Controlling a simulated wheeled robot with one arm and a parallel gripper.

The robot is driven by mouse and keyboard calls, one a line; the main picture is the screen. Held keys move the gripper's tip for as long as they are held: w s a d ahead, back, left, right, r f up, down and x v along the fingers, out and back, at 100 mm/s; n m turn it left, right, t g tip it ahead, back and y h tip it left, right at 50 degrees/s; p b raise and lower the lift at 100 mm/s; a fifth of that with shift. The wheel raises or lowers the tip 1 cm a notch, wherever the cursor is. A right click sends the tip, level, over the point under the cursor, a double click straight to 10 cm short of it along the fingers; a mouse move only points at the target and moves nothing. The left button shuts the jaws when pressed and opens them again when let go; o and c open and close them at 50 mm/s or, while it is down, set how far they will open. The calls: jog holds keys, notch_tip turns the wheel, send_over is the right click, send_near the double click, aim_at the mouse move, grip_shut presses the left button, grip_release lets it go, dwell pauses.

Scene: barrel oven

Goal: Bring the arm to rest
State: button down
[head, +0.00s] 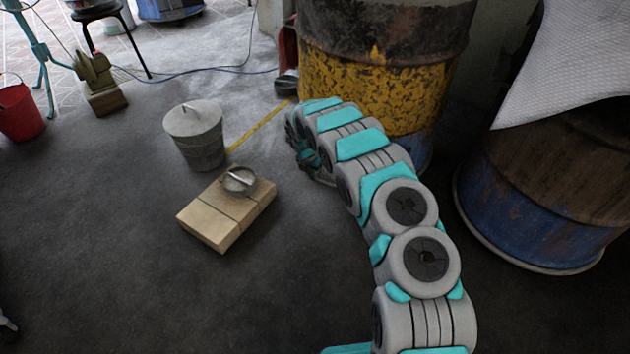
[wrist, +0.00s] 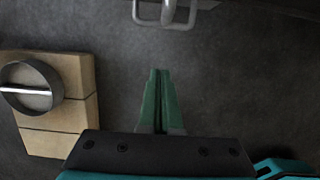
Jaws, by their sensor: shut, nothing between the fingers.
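My arm (head: 375,185) reaches forward across the right half of the head view and bends down at its far end, in front of the yellow barrel. My gripper (wrist: 158,74) shows in the wrist view as two green fingers pressed together, with nothing between them. It hangs over bare dark floor. In the head view the fingers are mostly hidden by the arm. A grey metal handle (wrist: 180,24) lies just ahead of the fingertips in the wrist view, apart from them.
A rusty yellow barrel (head: 375,95) and a blue-brown barrel (head: 540,190) stand at the right. A red bucket (head: 20,112) is far left.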

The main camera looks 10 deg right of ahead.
jog(key=s+d+r+m+g, duration=0.1)
jog(key=s+d+r+m, duration=0.35)
jog(key=s+r, duration=0.35)
jog(key=s+d+r+m+h, duration=0.1)
jog(key=s+d+r+m, duration=0.3)
jog(key=r, duration=0.6)
jog(key=s+d+r+m+g, duration=0.1)
jog(key=s+d+r+m, duration=0.2)
jog(key=s+r+m, duration=0.45)
jog(key=s+a+r+m+y, duration=0.1)
jog(key=s+r+m, duration=0.2)
jog(key=s, duration=0.9)
jog(key=s+a+r+m+g, duration=0.1)
jog(key=s+r+m, duration=0.2)
jog(key=s, duration=0.9)
jog(key=s+a+r+m+y, duration=0.1)
jog(key=s+m, duration=0.5)
jog(key=s, duration=0.7)
notch_tip(320, 180, up, 2)
jog(key=shift+a+r+g+y, duration=0.2)
jog(key=shift+a+g+y, duration=0.15)
jog(key=shift+a, duration=0.2)
